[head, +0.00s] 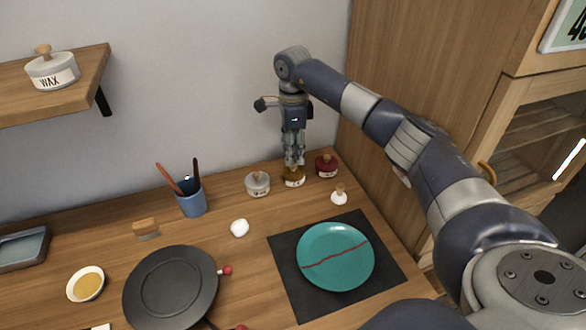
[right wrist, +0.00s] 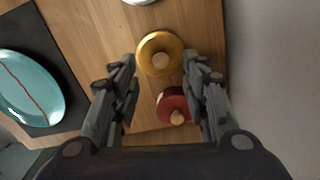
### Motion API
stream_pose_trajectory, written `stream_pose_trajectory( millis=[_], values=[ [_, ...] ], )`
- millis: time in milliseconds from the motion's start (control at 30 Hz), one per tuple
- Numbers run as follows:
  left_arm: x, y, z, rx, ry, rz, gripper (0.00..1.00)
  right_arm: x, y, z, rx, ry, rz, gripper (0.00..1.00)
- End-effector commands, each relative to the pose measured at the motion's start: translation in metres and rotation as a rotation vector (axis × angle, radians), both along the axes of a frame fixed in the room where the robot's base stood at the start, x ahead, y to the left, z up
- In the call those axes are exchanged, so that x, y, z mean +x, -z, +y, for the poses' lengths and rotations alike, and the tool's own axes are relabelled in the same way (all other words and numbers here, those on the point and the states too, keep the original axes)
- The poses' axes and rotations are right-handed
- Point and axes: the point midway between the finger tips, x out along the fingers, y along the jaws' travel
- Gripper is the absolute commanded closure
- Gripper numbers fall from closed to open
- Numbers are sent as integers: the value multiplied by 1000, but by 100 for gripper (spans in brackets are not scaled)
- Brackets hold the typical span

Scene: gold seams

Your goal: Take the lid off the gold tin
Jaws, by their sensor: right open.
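The gold tin (head: 294,181) stands on the wooden worktop near the back wall, with its lid on. In the right wrist view the gold tin (right wrist: 148,48) shows from above as a round gold lid with a pale wooden knob (right wrist: 161,60). My right gripper (head: 294,163) points straight down over the gold tin. Its fingers are open, one on each side of the knob in the right wrist view, and nothing is held. In the head view the fingertips hide part of the lid and knob. My left gripper is not in view.
A red tin (head: 326,166) stands close right of the gold tin, and a grey tin (head: 257,184) to its left. A teal plate with a red seam (head: 320,246) lies on a dark mat (head: 291,281). A cabinet stands at right.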

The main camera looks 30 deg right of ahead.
Motion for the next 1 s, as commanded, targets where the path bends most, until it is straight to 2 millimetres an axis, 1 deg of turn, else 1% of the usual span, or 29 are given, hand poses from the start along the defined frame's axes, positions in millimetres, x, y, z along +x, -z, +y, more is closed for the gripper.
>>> stream_pose_trajectory(
  millis=[33, 167, 200, 300, 400, 567, 600, 667, 700, 767, 1000],
  values=[
    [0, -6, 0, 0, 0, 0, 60, -1, 5, 0, 0, 1, 5, 58],
    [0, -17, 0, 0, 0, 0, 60, 0, 25, -1, 1, 0, 6, 58],
    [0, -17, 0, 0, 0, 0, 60, 0, 32, -1, 1, 0, 4, 58],
    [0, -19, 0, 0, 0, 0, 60, 1, 42, -1, 0, 0, 3, 58],
    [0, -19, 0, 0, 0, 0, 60, 1, 47, -2, 0, 1, 1, 58],
    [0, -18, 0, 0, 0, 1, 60, 1, 47, -2, 0, 0, 1, 58],
    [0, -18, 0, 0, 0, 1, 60, 1, 47, -2, 0, 0, 1, 60],
    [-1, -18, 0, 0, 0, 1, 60, 1, 47, -2, 0, 0, 1, 74],
    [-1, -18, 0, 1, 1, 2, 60, 1, 47, -2, 0, 0, 1, 83],
    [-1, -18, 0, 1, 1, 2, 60, 1, 47, -2, 0, 0, 1, 96],
    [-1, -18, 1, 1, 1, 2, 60, 1, 47, -2, 0, 0, 1, 97]
  ],
)
